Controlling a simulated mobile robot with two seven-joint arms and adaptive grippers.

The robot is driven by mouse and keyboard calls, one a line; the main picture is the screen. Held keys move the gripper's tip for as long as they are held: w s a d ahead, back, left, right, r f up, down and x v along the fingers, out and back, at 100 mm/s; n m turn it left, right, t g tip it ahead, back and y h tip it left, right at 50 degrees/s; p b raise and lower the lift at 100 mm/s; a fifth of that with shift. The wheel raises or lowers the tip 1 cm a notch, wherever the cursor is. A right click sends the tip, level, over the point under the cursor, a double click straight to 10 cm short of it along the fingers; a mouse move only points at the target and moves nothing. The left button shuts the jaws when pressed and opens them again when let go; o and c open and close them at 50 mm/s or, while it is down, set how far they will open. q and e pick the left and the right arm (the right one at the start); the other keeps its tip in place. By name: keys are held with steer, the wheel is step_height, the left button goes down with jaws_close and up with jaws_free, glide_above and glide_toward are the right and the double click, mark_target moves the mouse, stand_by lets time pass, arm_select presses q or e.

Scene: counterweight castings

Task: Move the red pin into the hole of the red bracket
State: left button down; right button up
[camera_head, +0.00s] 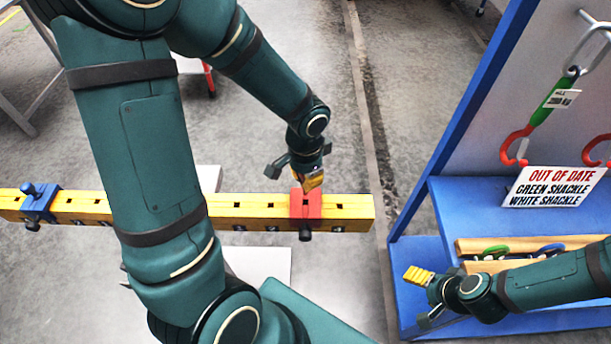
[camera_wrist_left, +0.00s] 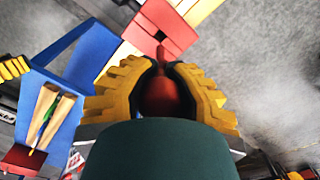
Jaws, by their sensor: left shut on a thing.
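The red bracket (camera_head: 306,210) straddles the yellow beam (camera_head: 258,212) near its right end, with a dark knob on its front side. It also shows at the top of the left wrist view (camera_wrist_left: 160,28). My left gripper (camera_head: 309,181) is just above the bracket. In the left wrist view it is shut on the red pin (camera_wrist_left: 162,95), whose narrow tip points toward the bracket's edge. Whether the tip touches the bracket or lines up with its hole, I cannot tell. My right gripper (camera_head: 418,276) is apart, by the blue rack at the right; its fingers' gap is unclear.
A blue bracket (camera_head: 39,203) with a blue pin sits at the beam's left end. The blue rack (camera_head: 428,255) at the right holds shackles, wooden bars (camera_head: 520,243) and an out-of-date sign (camera_head: 553,187). Grey floor (camera_head: 340,277) lies open between beam and rack.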

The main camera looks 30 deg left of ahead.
mark_target(305, 197)
arm_select(q)
steer(key=shift+f+b, duration=2.8)
steer(key=shift+f, duration=0.25)
steer(key=shift+f+b, duration=1)
steer(key=shift+f, duration=0.05)
steer(key=c, duration=0.9)
jaws_free()
step_height(305, 197, up, 12)
